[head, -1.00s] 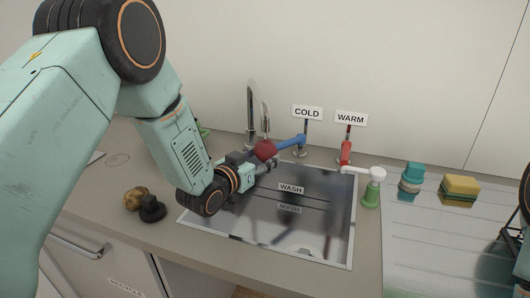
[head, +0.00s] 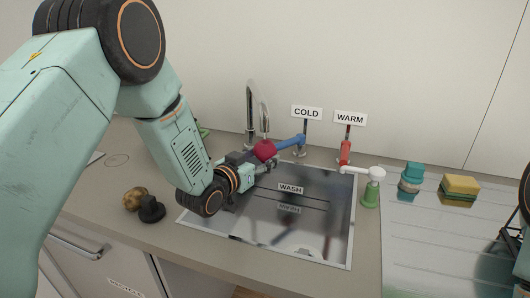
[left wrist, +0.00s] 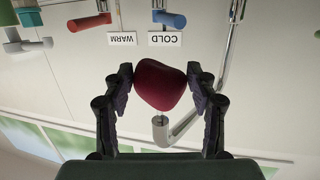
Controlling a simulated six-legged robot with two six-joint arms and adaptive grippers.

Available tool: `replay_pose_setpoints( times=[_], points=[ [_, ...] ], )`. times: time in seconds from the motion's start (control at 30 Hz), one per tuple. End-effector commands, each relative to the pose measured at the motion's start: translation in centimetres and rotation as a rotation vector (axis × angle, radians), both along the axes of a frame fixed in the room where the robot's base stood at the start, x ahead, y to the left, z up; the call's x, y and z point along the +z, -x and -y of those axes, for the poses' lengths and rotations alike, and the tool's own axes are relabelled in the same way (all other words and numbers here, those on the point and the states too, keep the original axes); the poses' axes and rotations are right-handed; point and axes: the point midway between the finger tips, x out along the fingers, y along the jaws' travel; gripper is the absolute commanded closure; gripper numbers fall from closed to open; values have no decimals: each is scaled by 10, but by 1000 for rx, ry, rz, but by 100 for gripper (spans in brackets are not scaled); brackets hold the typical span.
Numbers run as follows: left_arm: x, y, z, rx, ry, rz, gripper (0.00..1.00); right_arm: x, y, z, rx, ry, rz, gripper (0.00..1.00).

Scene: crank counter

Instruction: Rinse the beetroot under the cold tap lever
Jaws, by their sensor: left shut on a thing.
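The dark red beetroot (head: 264,150) is held over the back left of the sink (head: 315,245), below the end of the chrome spout (head: 252,105) as seen in the head view. My left gripper (head: 268,162) is shut on it. In the left wrist view, the beetroot (left wrist: 160,85) sits between both fingers, and the hooked spout end (left wrist: 162,130) shows behind it. The blue cold tap lever (head: 290,141) is just right of the beetroot under the COLD sign (head: 306,112); it also shows in the left wrist view (left wrist: 169,19). No water stream is visible.
The red warm lever (head: 346,151) stands under the WARM sign (head: 350,118). A green bottle with a white top (head: 371,190), stacked teal items (head: 412,177) and sponges (head: 459,188) are at right. A brown potato-like item (head: 134,198) and black stopper-like piece (head: 151,209) lie left of the sink.

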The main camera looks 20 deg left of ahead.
Motion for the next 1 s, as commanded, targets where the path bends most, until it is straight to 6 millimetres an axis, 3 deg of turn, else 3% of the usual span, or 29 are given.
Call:
replay_pose_setpoints(
  times=[0.17,0.8,1.0],
  points=[
    [0,5,-2,1,1,-1,77,2,0,0,0,0,0,54],
    [1,66,-18,1,2,-1,77,22,0,0,0,0,0,54],
    [0,70,-18,0,-1,1,77,22,0,0,0,0,0,54]
  ],
)
